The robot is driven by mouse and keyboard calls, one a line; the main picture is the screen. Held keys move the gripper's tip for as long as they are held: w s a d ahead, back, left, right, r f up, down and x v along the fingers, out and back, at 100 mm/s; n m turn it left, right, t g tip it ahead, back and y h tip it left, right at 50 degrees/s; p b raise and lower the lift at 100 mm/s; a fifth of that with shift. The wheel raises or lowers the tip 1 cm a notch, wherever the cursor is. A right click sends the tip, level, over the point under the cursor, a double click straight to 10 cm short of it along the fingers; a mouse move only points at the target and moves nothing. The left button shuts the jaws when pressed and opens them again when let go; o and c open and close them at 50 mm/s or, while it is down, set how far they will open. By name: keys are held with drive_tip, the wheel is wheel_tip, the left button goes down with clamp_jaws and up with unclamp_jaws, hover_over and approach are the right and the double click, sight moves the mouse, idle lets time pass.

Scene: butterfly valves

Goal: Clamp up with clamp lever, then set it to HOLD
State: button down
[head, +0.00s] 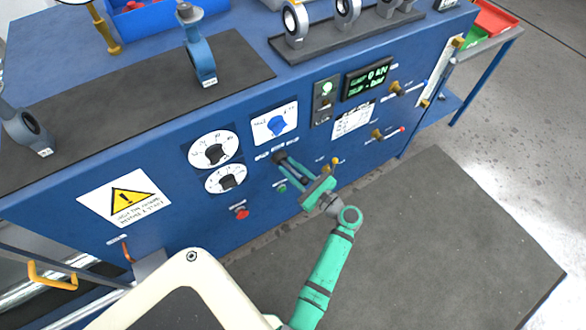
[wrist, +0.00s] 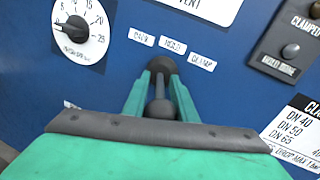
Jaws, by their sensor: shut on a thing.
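The clamp lever (wrist: 160,108) is a grey rod with a rounded end, set in a dark round boss on the blue panel. In the wrist view it lies between the two green fingers of my gripper (wrist: 162,82), which is shut on it. In the head view my gripper (head: 287,168) reaches the panel at the lever's dark boss (head: 277,157). Three small white labels sit above the lever: a left one that is hard to read, HOLD (wrist: 173,46) in the middle and CLAMP (wrist: 202,62) at right. The lever's exact setting is unclear.
Dials (head: 214,152) and a blue knob (head: 277,126) are left of and above the lever. A red button (head: 240,212) is below left. A lit display (head: 367,80) and brass-based handles (head: 396,88) are to the right. The floor mat (head: 430,230) is clear.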

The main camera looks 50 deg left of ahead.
drive_tip(key=c, duration=1.5)
unclamp_jaws()
drive_tip(key=shift+s+a, duration=0.1)
drive_tip(key=shift+o, duration=0.2)
drive_tip(key=d, duration=1.1)
